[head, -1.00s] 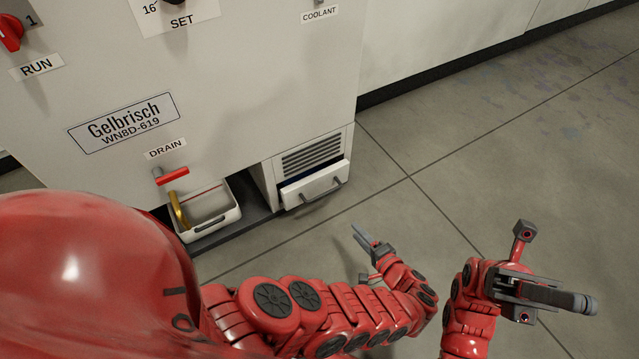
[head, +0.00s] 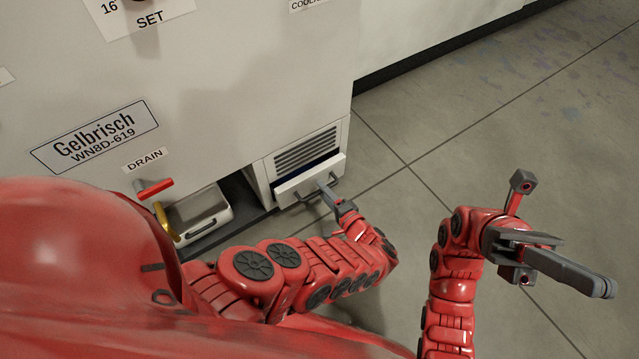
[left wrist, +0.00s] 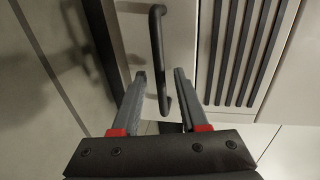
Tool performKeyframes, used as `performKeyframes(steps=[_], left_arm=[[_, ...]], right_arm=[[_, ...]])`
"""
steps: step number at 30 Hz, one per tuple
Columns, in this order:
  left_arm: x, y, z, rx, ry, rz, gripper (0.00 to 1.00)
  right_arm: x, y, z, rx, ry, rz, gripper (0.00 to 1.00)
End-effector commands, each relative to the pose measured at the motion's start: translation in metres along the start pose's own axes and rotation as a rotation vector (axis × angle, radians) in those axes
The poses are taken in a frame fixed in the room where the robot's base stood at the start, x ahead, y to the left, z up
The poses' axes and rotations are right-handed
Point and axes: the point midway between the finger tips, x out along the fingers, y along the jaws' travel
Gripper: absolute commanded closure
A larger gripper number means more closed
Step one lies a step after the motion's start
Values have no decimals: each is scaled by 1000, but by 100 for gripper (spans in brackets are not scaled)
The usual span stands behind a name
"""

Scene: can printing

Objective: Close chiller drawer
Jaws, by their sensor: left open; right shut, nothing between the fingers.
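The chiller drawer (head: 292,188) is low on the machine, under a vent grille. Its white front stands a little out from the machine, with a dark gap along its top. A dark bar handle (head: 302,198) is on the front; the handle (left wrist: 155,45) also shows in the left wrist view. My left gripper (head: 325,190) is open at the drawer front, by the handle. In the left wrist view, the handle appears in the gap between the open fingers (left wrist: 158,75); I cannot tell if they touch it. My right gripper (head: 570,268) is shut and empty over the floor, well right of the drawer.
A white drain bin (head: 203,222) stands in the recess left of the drawer, under a red drain lever (head: 154,188) and brass spout. The grey tiled floor (head: 450,130) right of the machine is clear. A white cabinet (head: 400,35) runs along the back.

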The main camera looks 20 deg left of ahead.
Motion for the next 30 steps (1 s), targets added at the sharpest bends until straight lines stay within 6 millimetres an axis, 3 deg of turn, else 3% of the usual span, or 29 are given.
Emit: performKeyframes(steps=[12,14,20,30], left_arm=[[8,1,2,-1,2,1,57],[8,1,2,-1,2,1,64],[8,1,1,-1,2,1,100],[8,1,1,-1,2,1,100]], right_arm=[[5,2,-2,4,29,16,100],[5,2,-2,4,29,16,100],[5,2,-2,4,29,16,100],[5,2,-2,4,29,15,100]])
